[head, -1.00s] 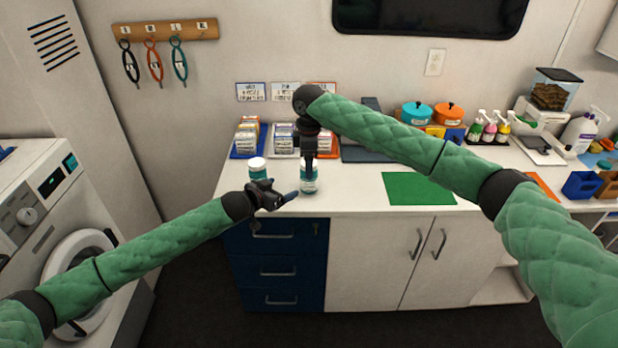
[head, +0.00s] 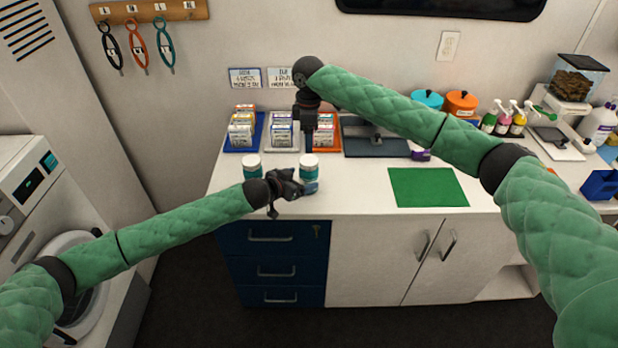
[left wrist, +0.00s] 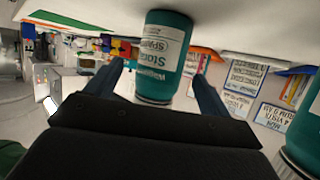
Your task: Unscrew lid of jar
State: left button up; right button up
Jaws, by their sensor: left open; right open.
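A teal jar with a white lid (head: 309,160) stands upright near the counter's front edge. My left gripper (head: 297,186) is low at its front left side, open. In the left wrist view, which looks upside down, the left gripper (left wrist: 163,85) has one finger on each side of the teal jar (left wrist: 163,45), with gaps visible. My right gripper (head: 309,148) points down, open, just above the lid; its fingertips are hard to make out. A second similar jar (head: 252,168) stands to the left and shows at the right edge of the left wrist view (left wrist: 305,140).
Blue, white and orange trays (head: 258,146) of small boxes stand behind the jars. A dark flat tray (head: 365,145) lies to their right. A green mat (head: 428,187) lies on the counter (head: 360,195) right of the jars, with bare counter between.

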aim_at(302, 178)
pick_arm(q)
jog(key=x, duration=0.4)
jog(key=shift+w+f, duration=0.3)
jog(key=shift+f, duration=0.05)
pick_arm(e)
jog(key=shift+w+f, duration=0.3)
jog(key=shift+w, duration=0.05)
pick_arm(q)
jog(key=shift+d+r, duration=0.1)
jog(key=shift+d, duration=0.1)
pick_arm(e)
jog(key=shift+s+r, duration=0.2)
jog(key=shift+s, duration=0.05)
pick_arm(q)
jog(key=shift+w, duration=0.1)
